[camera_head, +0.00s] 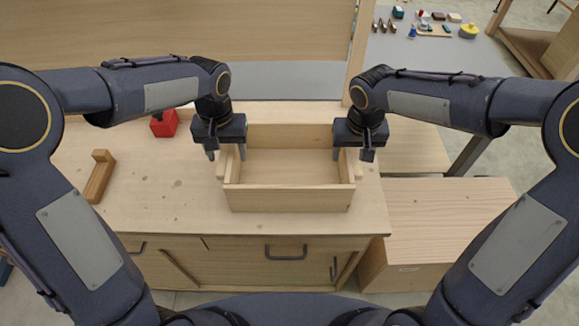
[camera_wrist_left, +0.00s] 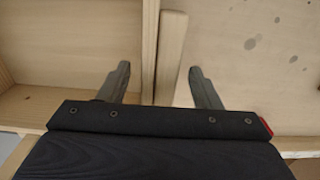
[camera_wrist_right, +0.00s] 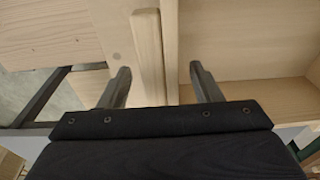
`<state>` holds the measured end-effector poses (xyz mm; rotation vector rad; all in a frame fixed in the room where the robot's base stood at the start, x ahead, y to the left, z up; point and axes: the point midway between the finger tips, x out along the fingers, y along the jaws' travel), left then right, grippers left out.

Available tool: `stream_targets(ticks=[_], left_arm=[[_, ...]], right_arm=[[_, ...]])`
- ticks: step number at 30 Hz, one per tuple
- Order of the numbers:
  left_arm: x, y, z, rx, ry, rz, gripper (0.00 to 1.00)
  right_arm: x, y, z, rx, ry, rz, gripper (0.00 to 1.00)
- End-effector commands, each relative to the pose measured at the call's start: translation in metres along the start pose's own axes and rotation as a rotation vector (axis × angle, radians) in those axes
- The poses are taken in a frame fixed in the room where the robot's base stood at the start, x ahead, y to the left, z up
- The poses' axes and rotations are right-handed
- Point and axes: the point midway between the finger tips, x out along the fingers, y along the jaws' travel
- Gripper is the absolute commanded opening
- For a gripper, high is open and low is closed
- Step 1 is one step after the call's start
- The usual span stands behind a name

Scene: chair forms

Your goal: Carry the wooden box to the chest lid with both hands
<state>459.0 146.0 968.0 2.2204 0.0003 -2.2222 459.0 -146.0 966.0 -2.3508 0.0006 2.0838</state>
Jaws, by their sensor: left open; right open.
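The wooden box (camera_head: 290,198) is open-topped and empty, and sits upright on the workbench top. A wooden strip runs along the outside of each side wall. My left gripper (camera_head: 228,160) is open at the box's left side. In the left wrist view its fingers straddle the side wall and strip (camera_wrist_left: 170,58), with gaps on both sides. My right gripper (camera_head: 352,158) is open at the right side. In the right wrist view its fingers straddle the other strip (camera_wrist_right: 147,55) and wall, apart from them. The chest lid (camera_head: 450,215) is a flat, bare wooden top, lower and right of the bench.
The workbench (camera_head: 180,205) holds a red block (camera_head: 164,124) and a wooden L-shaped piece (camera_head: 98,177) left of the box. A wooden panel stands behind the bench. A grey table (camera_head: 440,55) with several small items is at the back right.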

Motion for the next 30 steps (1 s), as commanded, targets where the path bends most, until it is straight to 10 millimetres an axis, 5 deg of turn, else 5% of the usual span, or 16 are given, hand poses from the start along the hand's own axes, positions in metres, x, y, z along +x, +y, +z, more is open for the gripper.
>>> stream_targets(ticks=[8,21,30], left_arm=[[0.0012,-0.0001,0.0000,0.000,0.000,0.000,0.58],[0.0008,0.0000,0.0000,0.000,0.001,0.000,0.02],[0.0007,0.0000,0.0000,0.000,0.001,0.000,0.00]], right_arm=[[0.0014,0.0001,0.0000,0.000,0.000,0.000,0.58],[0.0010,0.0000,0.0000,0.000,0.000,0.000,0.02],[0.0008,0.0000,0.0000,-0.001,0.000,0.000,0.00]])
